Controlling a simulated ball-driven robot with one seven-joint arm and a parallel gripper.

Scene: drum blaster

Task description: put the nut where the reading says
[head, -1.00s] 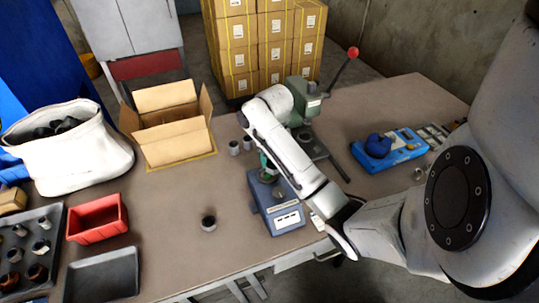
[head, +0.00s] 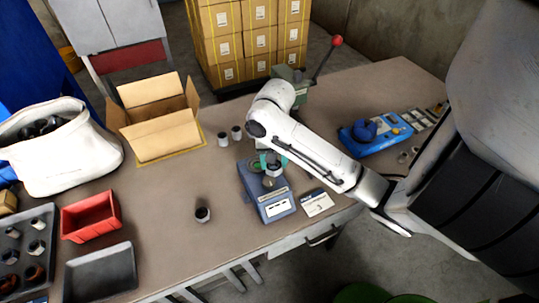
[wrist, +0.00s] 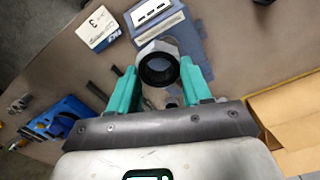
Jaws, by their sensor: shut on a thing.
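My gripper (wrist: 158,76) has teal fingers shut on a grey hex nut (wrist: 158,68) with a dark round bore, seen in the wrist view. In the head view my gripper (head: 271,160) hangs over the blue-grey measuring device (head: 276,206). The nut is partly hidden there by the fingers, and I cannot tell whether it touches the device. The device also shows in the wrist view (wrist: 152,14), with a white strip on its front whose marks I cannot read. A printed card (head: 317,203) lies to its right.
Two nuts stand near the open cardboard box (head: 165,138), and another nut (head: 203,214) stands left of the device. A red bin (head: 90,217), an empty dark tray (head: 100,272) and a nut tray (head: 22,243) are at left. A blue device (head: 374,137) stands at right.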

